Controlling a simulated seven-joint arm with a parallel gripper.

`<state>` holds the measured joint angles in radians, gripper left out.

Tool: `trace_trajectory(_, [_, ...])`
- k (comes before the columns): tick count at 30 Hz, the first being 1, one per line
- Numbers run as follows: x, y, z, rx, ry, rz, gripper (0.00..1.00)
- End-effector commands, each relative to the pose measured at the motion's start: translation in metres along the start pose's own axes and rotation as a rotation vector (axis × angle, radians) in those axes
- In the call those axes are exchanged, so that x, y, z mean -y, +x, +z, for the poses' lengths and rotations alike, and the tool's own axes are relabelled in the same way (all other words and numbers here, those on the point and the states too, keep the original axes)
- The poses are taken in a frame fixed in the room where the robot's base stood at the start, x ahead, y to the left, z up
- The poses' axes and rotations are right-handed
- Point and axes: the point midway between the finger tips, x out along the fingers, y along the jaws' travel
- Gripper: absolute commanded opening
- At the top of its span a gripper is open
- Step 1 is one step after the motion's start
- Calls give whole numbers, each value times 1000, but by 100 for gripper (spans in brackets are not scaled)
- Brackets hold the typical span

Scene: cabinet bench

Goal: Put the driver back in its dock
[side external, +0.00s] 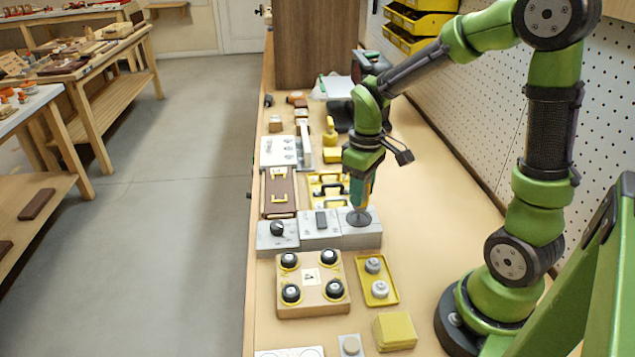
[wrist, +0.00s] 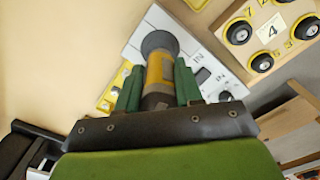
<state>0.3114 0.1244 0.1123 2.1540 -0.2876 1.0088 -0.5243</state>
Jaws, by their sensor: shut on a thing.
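The driver (wrist: 160,72), a cylinder with a yellow band and grey parts, is between the two green fingers of my gripper (wrist: 157,78) in the wrist view. My gripper (side external: 359,190) is shut on it and points down over the right-hand block of a grey row of blocks (side external: 365,239). A dark round disc (side external: 358,217) shows at the driver's lower end, at the top of that block; it also shows in the wrist view (wrist: 158,42). I cannot tell whether the disc belongs to the driver or the dock, or how deep the driver sits. The fingers hide part of the driver.
Left on the row are a black knob (side external: 277,228) and a switch (side external: 321,219). In front are a wooden box with several black knobs (side external: 312,280), a yellow tray (side external: 378,281) and a yellow block (side external: 395,331). The bench is clear to the right.

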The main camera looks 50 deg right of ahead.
Motion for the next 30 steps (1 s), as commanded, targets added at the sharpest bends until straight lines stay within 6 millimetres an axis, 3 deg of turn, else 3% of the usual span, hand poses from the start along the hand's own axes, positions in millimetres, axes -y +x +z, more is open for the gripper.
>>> trace_trajectory(30, [0, 14, 0, -1, 1, 0, 9])
